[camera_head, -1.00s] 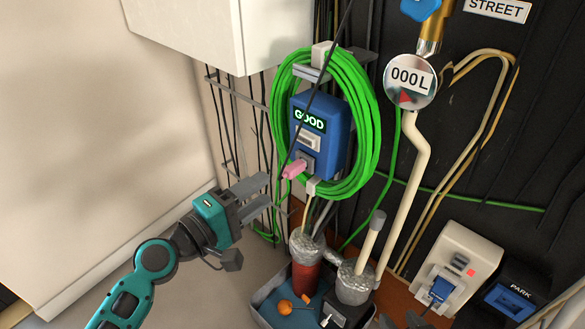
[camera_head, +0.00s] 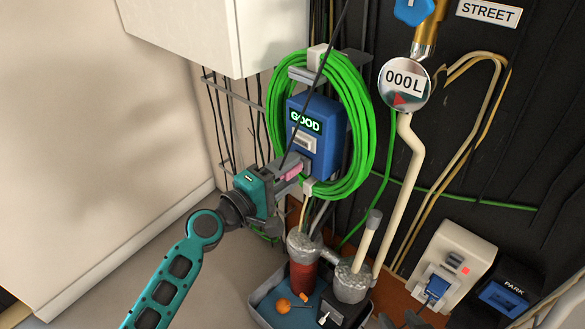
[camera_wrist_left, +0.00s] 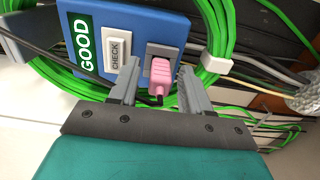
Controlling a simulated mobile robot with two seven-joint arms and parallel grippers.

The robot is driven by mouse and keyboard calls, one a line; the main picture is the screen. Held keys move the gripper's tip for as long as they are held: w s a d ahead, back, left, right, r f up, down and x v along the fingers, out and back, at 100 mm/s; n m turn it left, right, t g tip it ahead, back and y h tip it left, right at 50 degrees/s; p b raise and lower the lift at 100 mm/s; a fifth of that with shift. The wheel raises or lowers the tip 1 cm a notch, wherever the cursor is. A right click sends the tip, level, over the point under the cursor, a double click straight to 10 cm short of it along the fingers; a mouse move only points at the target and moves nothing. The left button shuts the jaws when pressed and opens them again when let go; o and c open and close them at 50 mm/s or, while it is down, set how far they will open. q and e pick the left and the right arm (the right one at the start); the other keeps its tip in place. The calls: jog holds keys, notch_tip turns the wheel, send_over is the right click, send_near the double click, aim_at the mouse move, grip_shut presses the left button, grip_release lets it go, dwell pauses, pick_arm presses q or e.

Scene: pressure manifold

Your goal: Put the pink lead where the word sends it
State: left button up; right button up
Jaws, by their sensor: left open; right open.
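The pink lead's plug (camera_head: 291,173) sits in the lower socket of a blue box (camera_head: 333,118) whose display reads GOOD. The left wrist view also shows the pink plug (camera_wrist_left: 161,80) in the grey socket, with a dark cable at its lower end. The box (camera_wrist_left: 172,25) has a CHECK button beside the word. My left gripper (camera_head: 280,173) is open, its fingers (camera_wrist_left: 159,82) on either side of the plug with gaps visible. A dark blue unit marked PARK (camera_head: 505,299) is at the lower right. My right gripper is not in view.
A green hose coil (camera_head: 364,130) surrounds the blue box. A dark cable crosses in front of it. A tray (camera_head: 262,312) with loose items stands below.

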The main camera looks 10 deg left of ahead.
aim_at(283, 176)
pick_arm(q)
jog(key=shift+w+d, duration=0.1)
jog(key=shift+w, duration=0.1)
dwell(1.1)
grip_shut()
dwell(0.3)
jog(key=shift+s, duration=0.1)
jog(key=shift+b+v, duration=0.3)
jog(key=shift+v, duration=2.6)
